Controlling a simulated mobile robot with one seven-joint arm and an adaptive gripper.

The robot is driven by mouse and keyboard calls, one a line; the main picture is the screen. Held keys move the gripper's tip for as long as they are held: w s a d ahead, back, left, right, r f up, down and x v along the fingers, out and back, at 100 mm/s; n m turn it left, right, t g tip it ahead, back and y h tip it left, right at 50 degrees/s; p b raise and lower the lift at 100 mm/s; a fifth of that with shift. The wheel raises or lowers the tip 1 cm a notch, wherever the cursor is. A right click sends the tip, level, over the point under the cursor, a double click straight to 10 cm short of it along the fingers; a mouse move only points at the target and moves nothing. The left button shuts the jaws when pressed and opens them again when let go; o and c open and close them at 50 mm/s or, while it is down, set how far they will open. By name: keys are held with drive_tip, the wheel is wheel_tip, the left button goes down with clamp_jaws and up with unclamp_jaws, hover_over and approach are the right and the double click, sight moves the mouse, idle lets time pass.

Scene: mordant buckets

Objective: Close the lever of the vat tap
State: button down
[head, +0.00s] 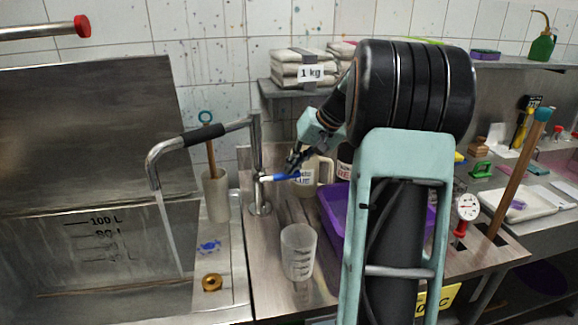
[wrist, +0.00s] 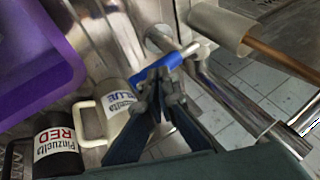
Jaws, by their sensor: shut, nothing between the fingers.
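The vat tap is a steel pillar (head: 256,150) with a swung spout (head: 160,150) and a black sleeve. A pale stream (head: 168,230) falls from the spout into the vat (head: 110,225). The tap lever (head: 282,178) has a blue grip and a white part towards the pillar, and sticks out to the right, roughly level. The lever also shows in the wrist view (wrist: 160,65). My gripper (head: 291,167) is shut and empty, with its fingertips (wrist: 161,80) right at the blue grip. I cannot tell if they touch it.
A cream BLUE mug (wrist: 117,113) and a dark RED mug (wrist: 56,143) stand close by my gripper. A purple tub (head: 338,205) is to the right. A clear measuring jug (head: 298,252) stands in front. A holder with a stick (head: 215,195) is left of the pillar.

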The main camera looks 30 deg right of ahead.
drive_tip(key=shift+d+f, duration=0.15)
drive_tip(key=shift+f, duration=0.1)
idle(0.3)
drive_tip(key=p+v, duration=0.2)
drive_tip(key=v, duration=1.1)
drive_tip(key=shift+w+a+r, duration=0.25)
drive_tip(key=shift+r, duration=0.35)
